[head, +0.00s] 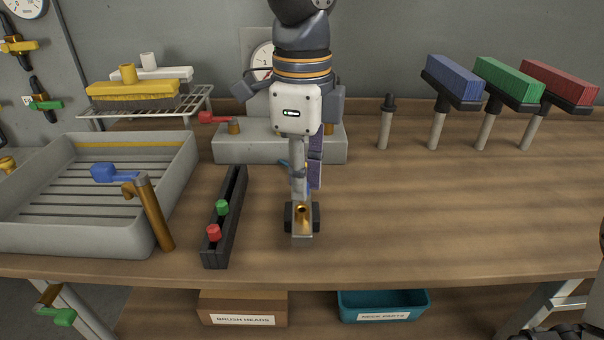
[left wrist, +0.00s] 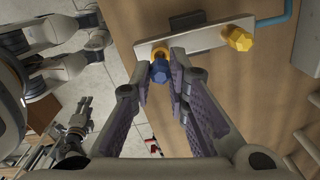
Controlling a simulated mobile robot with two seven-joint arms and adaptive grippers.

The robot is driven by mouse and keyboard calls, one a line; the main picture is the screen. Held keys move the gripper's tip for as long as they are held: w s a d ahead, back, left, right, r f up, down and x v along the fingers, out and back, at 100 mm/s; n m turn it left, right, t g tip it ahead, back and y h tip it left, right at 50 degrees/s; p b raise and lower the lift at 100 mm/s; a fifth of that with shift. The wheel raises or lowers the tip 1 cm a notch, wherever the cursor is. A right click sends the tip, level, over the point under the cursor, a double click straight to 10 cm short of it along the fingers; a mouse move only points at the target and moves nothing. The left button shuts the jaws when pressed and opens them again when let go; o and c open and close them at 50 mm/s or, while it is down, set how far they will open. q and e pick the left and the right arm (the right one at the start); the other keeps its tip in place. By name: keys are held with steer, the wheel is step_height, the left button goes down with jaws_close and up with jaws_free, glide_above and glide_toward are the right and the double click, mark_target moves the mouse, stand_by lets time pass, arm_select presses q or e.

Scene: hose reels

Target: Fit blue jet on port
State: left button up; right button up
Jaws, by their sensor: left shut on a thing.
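The blue jet (left wrist: 158,72) shows in the left wrist view between the tips of my left gripper (left wrist: 161,66), which is shut on it. Just beyond the jet is a brass ring (left wrist: 160,51) at the near end of a light grey bar (left wrist: 200,39). The jet overlaps the ring in this view; I cannot tell how far it is seated.
A yellow jet (left wrist: 240,38) sits at the bar's other end. A dark rack (head: 231,190) holds a green jet (head: 222,207) and a red jet (head: 214,232) to the left. A grey tray (head: 170,178) stands further left. The bench's right front is clear.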

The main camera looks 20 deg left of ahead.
arm_select(q)
steer(key=shift+f, duration=1.35)
steer(key=o, duration=0.9)
step_height(320, 180, up, 12)
